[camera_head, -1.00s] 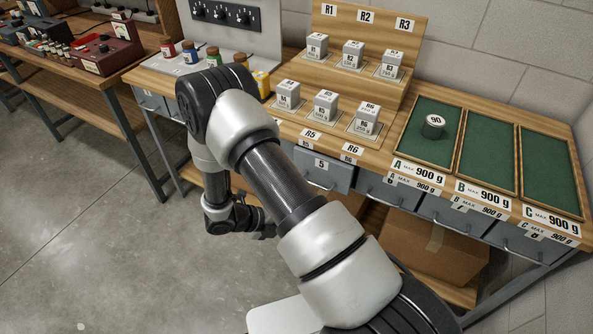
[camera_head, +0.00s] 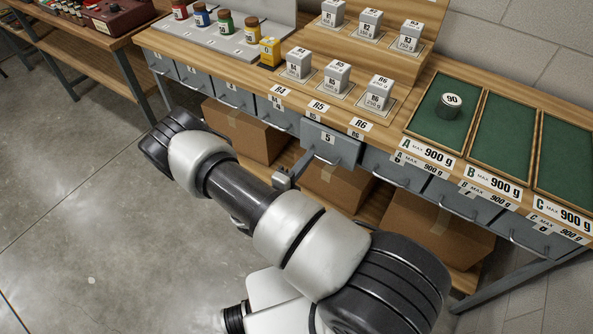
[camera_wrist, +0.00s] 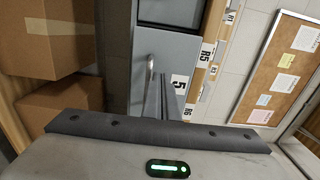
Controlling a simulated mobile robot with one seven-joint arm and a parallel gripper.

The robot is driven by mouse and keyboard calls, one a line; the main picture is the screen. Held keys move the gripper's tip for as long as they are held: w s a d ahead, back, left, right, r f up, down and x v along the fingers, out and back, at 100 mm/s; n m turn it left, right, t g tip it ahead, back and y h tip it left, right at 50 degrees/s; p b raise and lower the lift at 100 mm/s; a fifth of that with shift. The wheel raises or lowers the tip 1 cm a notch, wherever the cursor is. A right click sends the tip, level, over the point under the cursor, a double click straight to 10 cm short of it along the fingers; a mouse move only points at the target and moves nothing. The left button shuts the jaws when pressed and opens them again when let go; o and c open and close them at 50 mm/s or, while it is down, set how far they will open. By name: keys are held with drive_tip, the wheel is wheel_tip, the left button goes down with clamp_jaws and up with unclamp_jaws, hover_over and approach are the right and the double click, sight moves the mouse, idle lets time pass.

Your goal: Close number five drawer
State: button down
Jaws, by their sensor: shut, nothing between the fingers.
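The number five drawer (camera_head: 330,146) is a grey drawer with a "5" label and a bar handle, in the row under the bench top. Its front appears to stand a little proud of its neighbours. My gripper (camera_head: 298,168) is at its lower left, partly hidden behind my arm. In the wrist view the drawer front (camera_wrist: 140,100) shows sideways, with its "5" label and pale handle. My gripper's fingers (camera_wrist: 164,92) are shut and empty, pointing at the front beside the handle. I cannot tell whether they touch it.
Grey drawers (camera_head: 390,168) flank it on both sides. Cardboard boxes (camera_head: 335,185) stand on the shelf below. Labelled weights (camera_head: 337,76) and green trays (camera_head: 480,130) are on the bench (camera_head: 400,110). The floor (camera_head: 90,210) at left is clear.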

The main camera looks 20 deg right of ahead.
sight(319, 143)
drive_tip(key=shift+x, duration=2.05)
drive_tip(key=b+x, duration=0.1)
drive_tip(key=x, duration=0.3)
drive_tip(key=shift+f, duration=0.1)
drive_tip(key=shift+w+d+r, duration=0.15)
drive_tip(key=shift+d+r, duration=0.05)
drive_tip(key=shift+r, duration=0.05)
drive_tip(key=shift+s+a+f, duration=0.1)
drive_tip(key=shift+s+a, duration=0.15)
drive_tip(key=shift+a, duration=0.15)
drive_tip(key=v, duration=1.3)
drive_tip(key=shift+s+a, duration=0.2)
drive_tip(key=shift+s, duration=0.05)
